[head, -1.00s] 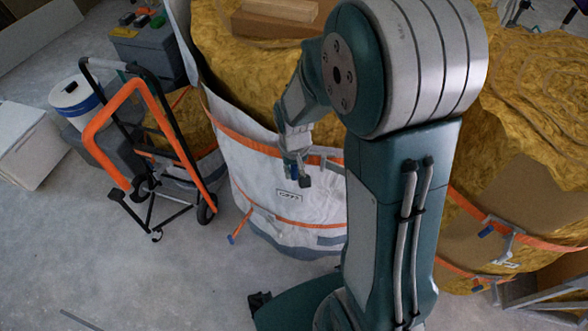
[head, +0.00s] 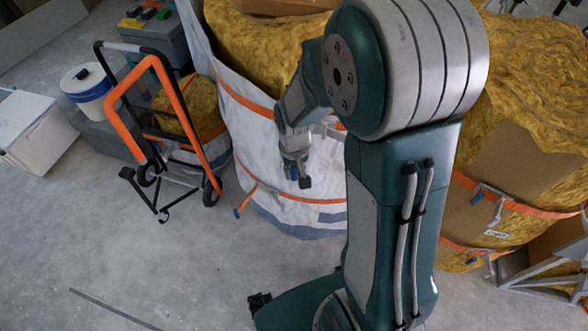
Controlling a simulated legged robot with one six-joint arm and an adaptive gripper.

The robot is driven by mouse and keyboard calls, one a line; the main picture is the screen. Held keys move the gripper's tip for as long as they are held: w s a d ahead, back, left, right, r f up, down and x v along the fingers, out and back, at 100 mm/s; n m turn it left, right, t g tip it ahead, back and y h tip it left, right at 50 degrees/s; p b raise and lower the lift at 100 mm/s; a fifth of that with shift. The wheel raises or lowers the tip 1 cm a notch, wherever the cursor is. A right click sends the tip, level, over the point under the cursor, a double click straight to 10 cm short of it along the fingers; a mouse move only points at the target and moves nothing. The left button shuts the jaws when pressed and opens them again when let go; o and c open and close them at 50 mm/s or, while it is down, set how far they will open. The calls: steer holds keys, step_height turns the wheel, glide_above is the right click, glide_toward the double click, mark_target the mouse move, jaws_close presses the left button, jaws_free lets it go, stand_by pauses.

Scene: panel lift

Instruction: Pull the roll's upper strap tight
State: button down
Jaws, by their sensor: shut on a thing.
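The roll (head: 285,62) is yellow wool in a white wrap (head: 262,150), standing upright left of my arm in the head view. Its orange upper strap (head: 243,100) runs around the wrap and passes behind my arm. A grey metal buckle (head: 328,130) shows at the strap beside my wrist. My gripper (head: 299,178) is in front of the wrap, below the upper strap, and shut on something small. A bit of blue shows at the fingers, like a strap's loose end; most of it is hidden. The orange lower strap (head: 290,197) has a blue-tipped end (head: 238,212) hanging at left.
An orange and black hand cart (head: 160,110) stands close left of the roll. A white box (head: 30,130) and a white bucket (head: 88,90) are further left. Another strapped roll (head: 510,160) and a metal frame (head: 550,280) are at right.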

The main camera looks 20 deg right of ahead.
steer(key=shift+s+a+f, duration=0.1)
steer(key=shift+s+a, duration=0.1)
steer(key=shift+s, duration=0.1)
steer(key=shift+w+d, duration=0.1)
steer(key=shift+d, duration=0.05)
steer(key=c, duration=0.5)
jaws_free()
steer(key=shift+c, duration=0.2)
steer(key=shift+w, duration=0.1)
steer(key=shift+w+r, duration=0.1)
steer(key=shift+r, duration=0.2)
steer(key=r, duration=1.1)
steer(key=shift+a+r, duration=0.2)
